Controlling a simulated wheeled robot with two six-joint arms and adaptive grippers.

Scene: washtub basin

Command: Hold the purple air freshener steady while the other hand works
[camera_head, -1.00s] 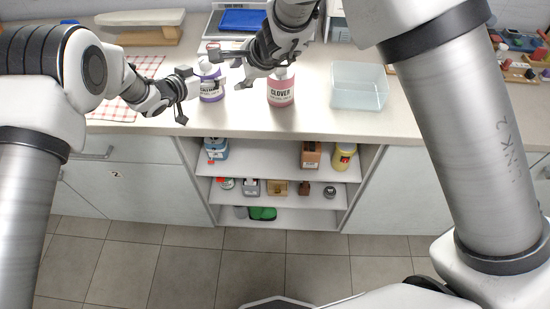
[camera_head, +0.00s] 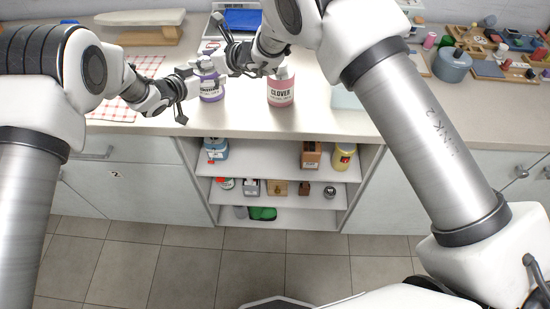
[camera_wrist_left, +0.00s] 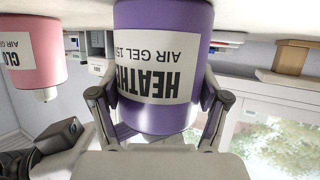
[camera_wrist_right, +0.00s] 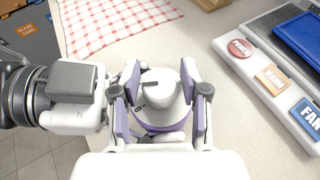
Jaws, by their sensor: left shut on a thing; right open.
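The purple air freshener (camera_head: 210,90) stands upright on the counter in the head view. It fills the middle of the left wrist view (camera_wrist_left: 165,25), which shows its white label upside down. My left gripper (camera_head: 197,84) is shut on its body from the left, one finger on each side. My right gripper (camera_head: 222,62) is open at its top. In the right wrist view the white cap (camera_wrist_right: 163,82) is between the open right fingers (camera_wrist_right: 163,100). I cannot tell whether they touch it.
A pink Clover bottle (camera_head: 281,92) stands just to the right on the counter. A clear bin (camera_head: 346,99) is partly hidden behind my right arm. A panel with labelled buttons (camera_wrist_right: 268,75) and a blue tray (camera_head: 243,20) lie behind. A checked cloth (camera_head: 112,104) lies at left.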

